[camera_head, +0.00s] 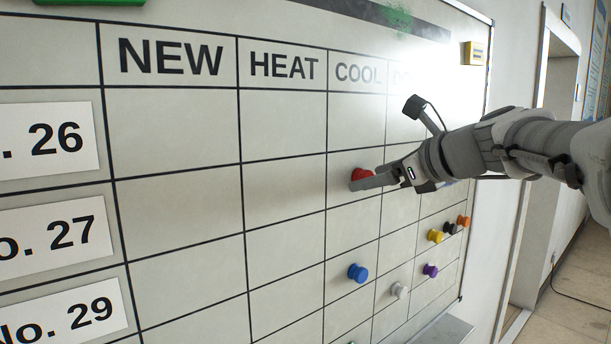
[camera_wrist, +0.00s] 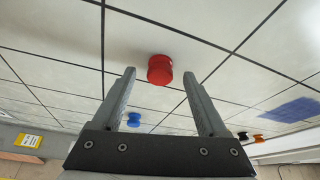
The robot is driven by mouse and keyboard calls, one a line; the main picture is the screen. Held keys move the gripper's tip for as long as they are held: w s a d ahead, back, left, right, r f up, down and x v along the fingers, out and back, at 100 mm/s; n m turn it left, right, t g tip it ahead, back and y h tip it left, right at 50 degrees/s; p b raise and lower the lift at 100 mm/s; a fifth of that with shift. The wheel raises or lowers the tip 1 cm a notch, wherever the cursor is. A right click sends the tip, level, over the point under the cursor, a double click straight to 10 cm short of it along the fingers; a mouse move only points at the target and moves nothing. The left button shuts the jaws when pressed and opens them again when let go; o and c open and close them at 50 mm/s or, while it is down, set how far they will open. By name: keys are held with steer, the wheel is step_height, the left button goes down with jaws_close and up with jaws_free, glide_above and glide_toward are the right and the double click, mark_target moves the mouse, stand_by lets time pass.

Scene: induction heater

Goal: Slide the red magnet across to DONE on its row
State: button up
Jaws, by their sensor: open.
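The red magnet (camera_head: 361,175) is on the whiteboard (camera_head: 285,195) in the COOL column, on the No. 27 row. My gripper (camera_head: 372,181) is at the magnet, and its fingers partly cover it in the head view. In the wrist view, the red magnet (camera_wrist: 160,69) shows centred at the gap between the open fingertips of my gripper (camera_wrist: 158,76), with a visible gap on each side. The DONE heading is washed out by glare, and my arm hides part of the columns to the right of COOL.
A blue magnet (camera_head: 358,272) is lower in the COOL column. A white magnet (camera_head: 399,290), purple magnet (camera_head: 430,270), yellow magnet (camera_head: 435,236), black magnet (camera_head: 449,228) and orange magnet (camera_head: 464,221) are lower right. The NEW and HEAT cells in view are empty.

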steer(key=shift+w+a+f, duration=0.15)
steer(key=shift+w, duration=0.1)
steer(key=shift+c, duration=0.2)
jaws_close()
steer(key=w+d+p, duration=0.7)
steer(key=w+d, duration=0.2)
steer(key=d, duration=0.3)
steer(key=shift+d+r, duration=0.2)
steer(key=shift+d, duration=0.05)
stand_by(2.0)
stand_by(0.5)
jaws_free()
steer(key=shift+w+a, duration=0.1)
steer(key=shift+w, duration=0.1)
steer(key=shift+s, duration=0.1)
